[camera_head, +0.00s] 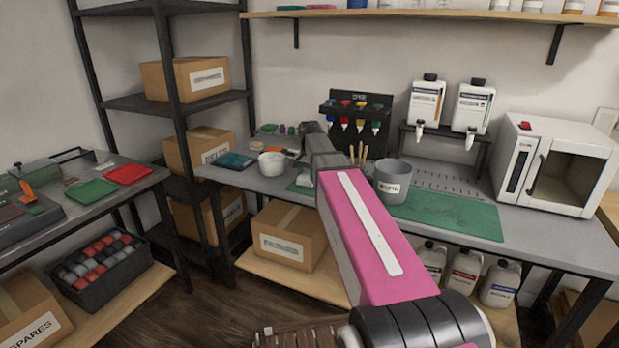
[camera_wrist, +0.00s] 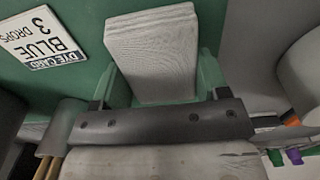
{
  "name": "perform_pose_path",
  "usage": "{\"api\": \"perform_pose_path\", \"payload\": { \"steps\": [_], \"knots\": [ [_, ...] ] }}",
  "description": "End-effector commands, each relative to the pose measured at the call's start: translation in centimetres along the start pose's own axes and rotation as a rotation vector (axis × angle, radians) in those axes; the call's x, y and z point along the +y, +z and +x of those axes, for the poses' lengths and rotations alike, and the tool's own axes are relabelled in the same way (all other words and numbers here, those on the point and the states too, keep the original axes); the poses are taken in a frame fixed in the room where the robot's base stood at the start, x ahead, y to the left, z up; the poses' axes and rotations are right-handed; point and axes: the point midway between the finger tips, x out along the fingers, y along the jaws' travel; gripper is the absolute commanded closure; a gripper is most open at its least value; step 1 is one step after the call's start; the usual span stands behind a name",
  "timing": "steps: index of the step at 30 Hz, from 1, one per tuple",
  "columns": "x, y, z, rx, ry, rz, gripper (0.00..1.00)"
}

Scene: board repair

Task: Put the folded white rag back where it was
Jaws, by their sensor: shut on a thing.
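In the wrist view, the folded white rag (camera_wrist: 152,40) shows as a pale layered block between the fingers of my gripper (camera_wrist: 160,84). My gripper is shut on it. Green mat (camera_wrist: 85,20) lies behind the rag; I cannot tell whether the rag touches it. A white card (camera_wrist: 45,40) reading "BLUE 3 DROPS" lies on the mat at upper left.
The bench holds a green mat (camera_head: 445,213), grey bin (camera_head: 391,183), white bowl (camera_head: 272,164), dropper rack (camera_head: 358,113), two jugs (camera_head: 427,103) (camera_head: 473,107) on a stand and a white oven (camera_head: 553,167). The mat right of the bin is clear. Wooden sticks (camera_wrist: 48,168) stand close by.

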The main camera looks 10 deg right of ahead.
Motion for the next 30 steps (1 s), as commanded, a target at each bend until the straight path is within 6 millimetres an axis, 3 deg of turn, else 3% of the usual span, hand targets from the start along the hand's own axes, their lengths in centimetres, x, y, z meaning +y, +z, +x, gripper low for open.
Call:
{"api": "perform_pose_path", "payload": {
  "steps": [12,13,15,25,30],
  "knots": [
    [0.0,0.0,0.8,0.0,0.0,0.0,0.58],
    [0.0,0.0,0.8,0.0,0.0,0.0,0.29],
    [0.0,0.0,0.8,0.0,0.0,0.0,0.06],
    [0.0,0.0,0.6,0.0,0.0,0.0,0.06],
    [-0.1,0.0,-0.9,0.002,-0.001,0.0,0.06]
  ]
}}
